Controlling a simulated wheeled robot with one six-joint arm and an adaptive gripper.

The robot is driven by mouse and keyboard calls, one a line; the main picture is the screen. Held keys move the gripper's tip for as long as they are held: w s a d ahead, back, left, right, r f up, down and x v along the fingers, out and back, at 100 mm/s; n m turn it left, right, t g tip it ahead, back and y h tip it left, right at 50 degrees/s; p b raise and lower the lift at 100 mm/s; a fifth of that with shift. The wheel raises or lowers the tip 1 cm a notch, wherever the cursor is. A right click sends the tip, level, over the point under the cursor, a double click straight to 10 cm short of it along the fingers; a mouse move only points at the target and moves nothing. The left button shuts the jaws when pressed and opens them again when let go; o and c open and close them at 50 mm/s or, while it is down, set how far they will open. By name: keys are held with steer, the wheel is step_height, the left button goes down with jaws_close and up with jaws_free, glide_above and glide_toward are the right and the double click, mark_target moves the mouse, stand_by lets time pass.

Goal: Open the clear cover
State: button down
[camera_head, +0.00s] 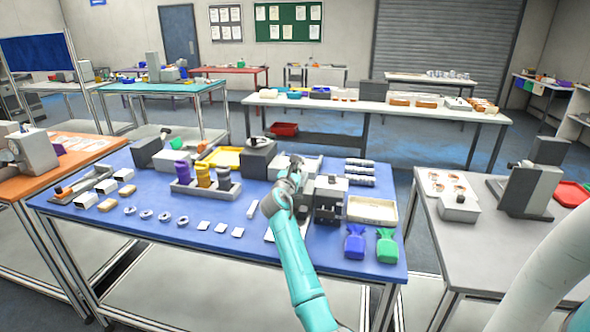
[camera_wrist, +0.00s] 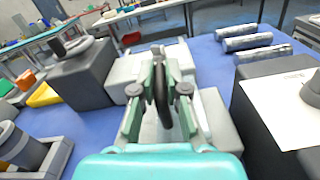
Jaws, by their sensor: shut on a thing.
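My gripper (camera_wrist: 160,65) has its two green-grey fingers close together around a narrow, dark, upright handle-like piece (camera_wrist: 162,98). Behind and beside the fingers is a low, pale grey-white device (camera_wrist: 215,115) on the blue table. In the head view my gripper (camera_head: 295,163) is over the back middle of this table, next to a grey and black machine (camera_head: 328,193). The clear cover does not stand out from the pale device, so I cannot tell its outline or how far it is open. My fingers hide part of the held piece.
A dark grey block (camera_wrist: 82,75) stands close on the left of my gripper. Silver cylinders (camera_head: 360,172) lie at the back right. A cream tray (camera_head: 372,222) and blue (camera_head: 355,244) and green (camera_head: 387,250) pouches are at the right. The blue table (camera_head: 190,250) has bare front room.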

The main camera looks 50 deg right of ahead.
mark_target(303, 178)
steer(key=shift+m, duration=0.3)
steer(key=m, duration=0.1)
steer(key=s+r+m, duration=0.1)
steer(key=shift+s+d+m, duration=0.1)
steer(key=shift+d+m, duration=0.1)
steer(key=shift+m, duration=0.1)
steer(key=m, duration=0.1)
steer(key=s+m, duration=0.1)
steer(key=m, duration=0.1)
steer(key=shift+s+d+r+m, duration=0.25)
steer(key=shift+s+d+m, duration=0.05)
steer(key=shift+d, duration=0.05)
steer(key=s+m, duration=0.1)
steer(key=m, duration=0.1)
steer(key=s+m, duration=0.1)
steer(key=m, duration=0.1)
steer(key=shift+d, duration=0.4)
steer(key=shift+s+d+f+m, duration=0.15)
steer(key=shift+s+m, duration=0.1)
steer(key=shift+m, duration=0.35)
steer(key=shift+s+d+f+m, duration=0.1)
steer(key=shift+s+m, duration=0.15)
steer(key=shift+m, duration=0.35)
steer(key=c, duration=1.2)
jaws_free()
